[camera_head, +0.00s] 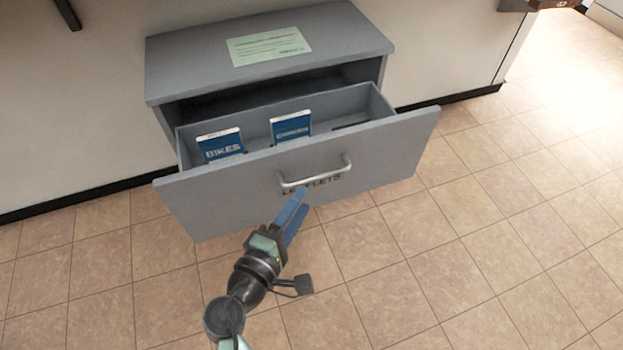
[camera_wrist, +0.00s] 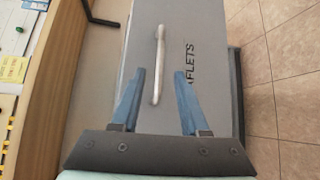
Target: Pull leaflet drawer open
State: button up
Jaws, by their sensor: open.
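The leaflet drawer (camera_head: 235,196) is a grey drawer pulled well out of its grey cabinet (camera_head: 160,77). Its front carries a silver bar handle (camera_head: 318,176) above the word LEAFLETS. Two blue leaflets, one marked BIKES (camera_head: 221,146) and another (camera_head: 291,127) to its right, stand inside. My gripper (camera_head: 297,205) has blue fingers and is in front of the drawer front, just below the handle in the head view. In the wrist view the handle (camera_wrist: 158,62) lies ahead of the open fingers (camera_wrist: 160,88), nearer the left one, with nothing visible gripped.
A green paper (camera_head: 269,47) lies on the cabinet top. The tiled floor (camera_head: 480,220) is clear in front and to the right.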

jog(key=v, duration=0.4)
jog(key=shift+p, duration=0.35)
